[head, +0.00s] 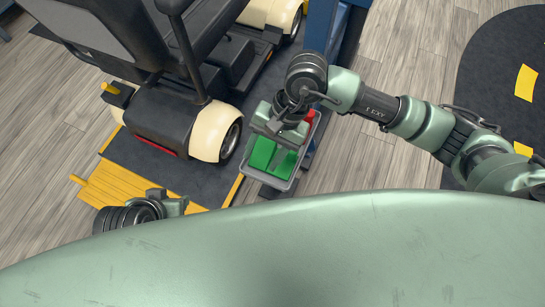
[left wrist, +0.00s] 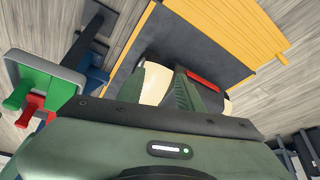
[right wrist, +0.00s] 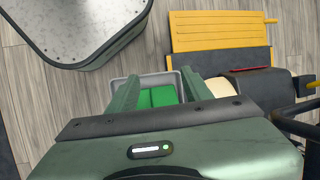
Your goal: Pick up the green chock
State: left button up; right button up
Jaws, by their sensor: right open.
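Green chocks lie in a grey bin (head: 266,180) in the head view; a left green chock (head: 262,152) and another green piece (head: 285,165) show side by side. A red piece (head: 308,118) is at the bin's far right. My right gripper (head: 282,138) is open over the bin and partly hides its contents. In the right wrist view green surfaces (right wrist: 158,97) show between its fingers, with no visible grip on them. My left gripper (left wrist: 158,85) is open and empty, facing the scooter. The bin (left wrist: 48,69) also shows in the left wrist view with green and red pieces.
A dark scooter with cream wheel covers (head: 211,132) stands on a dark platform with a yellow ramp (head: 125,185), left of the bin. A blue post (head: 320,28) rises behind the bin. Wooden floor (head: 400,165) is open at the right.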

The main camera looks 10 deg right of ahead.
aim_at(273, 155)
jog(key=w+d+f+h, duration=0.1)
jog(key=d, duration=0.2)
jog(key=w+d+f+n+t+h, duration=0.1)
jog(key=d+h, duration=0.1)
jog(key=d, duration=0.1)
jog(key=w+d+f+n+h+b, duration=0.1)
jog(key=d, duration=0.2)
jog(key=shift+w+f+t, duration=0.25)
jog(key=shift+w+t, duration=0.05)
jog(key=shift+t, duration=0.1)
jog(key=shift+a+f, duration=0.1)
jog(key=shift+f, duration=0.45)
jog(key=f, duration=0.2)
jog(key=f+b, duration=0.1)
jog(key=f, duration=0.1)
jog(key=shift+w+a+f, duration=0.2)
jog(key=shift+f, duration=0.1)
pick_arm(q)
jog(key=w+d+r+t+h, duration=0.1)
jog(key=w+d+r+t, duration=0.1)
jog(key=w+r+t, duration=0.3)
jog(key=w, duration=0.3)
jog(key=shift+d+r, duration=0.25)
jog(key=shift+d, duration=0.15)
pick_arm(e)
grip_shut()
